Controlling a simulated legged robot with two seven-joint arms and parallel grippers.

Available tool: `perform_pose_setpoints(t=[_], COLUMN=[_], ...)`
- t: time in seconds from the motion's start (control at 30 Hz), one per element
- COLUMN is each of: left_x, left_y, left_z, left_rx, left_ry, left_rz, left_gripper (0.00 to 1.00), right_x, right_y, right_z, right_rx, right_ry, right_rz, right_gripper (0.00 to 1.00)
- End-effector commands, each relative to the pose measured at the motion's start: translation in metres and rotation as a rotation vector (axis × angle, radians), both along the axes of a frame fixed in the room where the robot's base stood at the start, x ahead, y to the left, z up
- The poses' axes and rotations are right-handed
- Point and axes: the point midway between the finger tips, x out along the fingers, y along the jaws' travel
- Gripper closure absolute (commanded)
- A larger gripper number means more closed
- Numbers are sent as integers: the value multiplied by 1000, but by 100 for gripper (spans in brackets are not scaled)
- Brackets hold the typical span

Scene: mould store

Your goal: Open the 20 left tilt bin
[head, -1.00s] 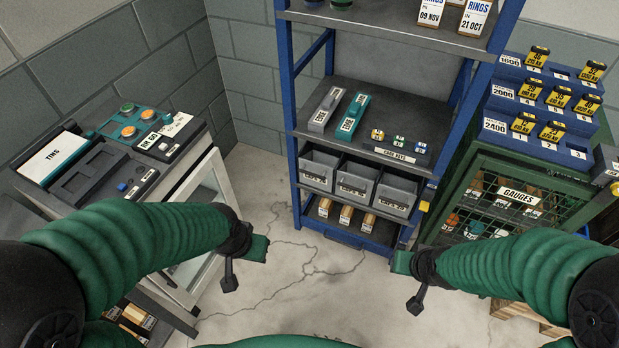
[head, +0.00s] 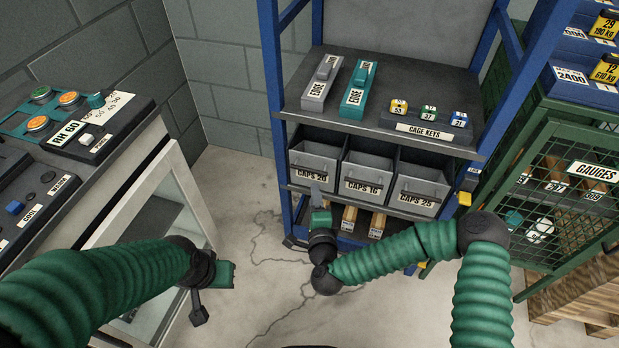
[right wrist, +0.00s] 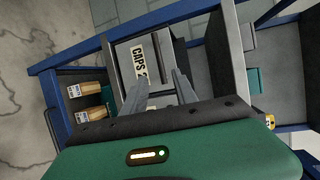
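The left tilt bin (head: 313,153), grey and labelled CAPS 20, sits at the left of a row of three under the shelf and looks level with its neighbours. Its label, partly cut off by a finger, also shows in the right wrist view (right wrist: 139,60). My right gripper (head: 317,189) is just in front of the bin's lower front. In the right wrist view its two grey fingers (right wrist: 162,80) stand apart with nothing between them, pointing at the bin front; contact cannot be told. My left gripper (head: 228,274) is by the white cabinet, away from the bins, its fingers unclear.
The CAPS 16 bin (head: 367,180) and CAPS 25 bin (head: 418,190) stand to the right. Blue rack posts flank the row. Small boxes (head: 349,218) lie below. A green cage (head: 577,190) is at right, a white cabinet (head: 150,215) at left. Floor between is clear.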

Motion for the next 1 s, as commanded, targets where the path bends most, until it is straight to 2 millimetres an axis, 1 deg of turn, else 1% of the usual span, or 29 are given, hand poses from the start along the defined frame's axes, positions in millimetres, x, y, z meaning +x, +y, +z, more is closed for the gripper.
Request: perform_pose_setpoints(t=[0.03,0.2,0.3,0.4,0.53,0.77,0.87,1.0], left_x=[0,0,0,0,0,0,0,0], left_y=[0,0,0,0,0,0,0,0], left_z=[-10,-27,-34,-39,-41,-40,-40,-40], left_rx=[0,0,0,0,0,0,0,0], left_ry=[1,1,1,1,1,0,0,0], left_rz=[0,1,0,0,0,0,1,0], left_gripper=[100,100,100,100,100,100,100,100], right_x=[14,57,79,94,104,105,105,105], right_y=[0,4,6,8,9,9,9,9], right_z=[-8,-16,-19,-21,-21,-20,-20,-20], right_rx=[-1,0,-2,-1,-3,-3,-3,-3], right_ry=[-2,-2,-1,-1,0,1,1,1], right_rz=[-4,-2,-1,1,2,3,3,3], right_gripper=[66,66,66,66,66,66,76,95])
